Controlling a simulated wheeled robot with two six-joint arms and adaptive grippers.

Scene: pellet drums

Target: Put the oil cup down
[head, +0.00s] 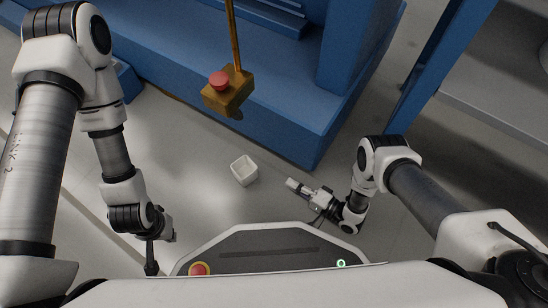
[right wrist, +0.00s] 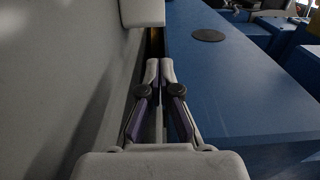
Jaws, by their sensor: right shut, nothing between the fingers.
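The oil cup, a small white square cup (head: 244,170), stands open side up on the grey floor in the head view. My right gripper (head: 290,184) is just to the right of it, pointing at it, with a gap between. In the right wrist view the fingers (right wrist: 160,68) are shut together and hold nothing. A pale block at the top edge there, ahead of the fingertips, looks like the cup (right wrist: 143,12), partly cut off. My left gripper (head: 151,262) hangs down at the lower left, far from the cup; its fingers are too small to judge.
A blue machine base (head: 285,125) stands behind the cup. A yellow box with a red button (head: 220,82) hangs from a pole above it. A blue post (head: 430,75) rises at the right. Bare floor (head: 190,150) lies left of the cup.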

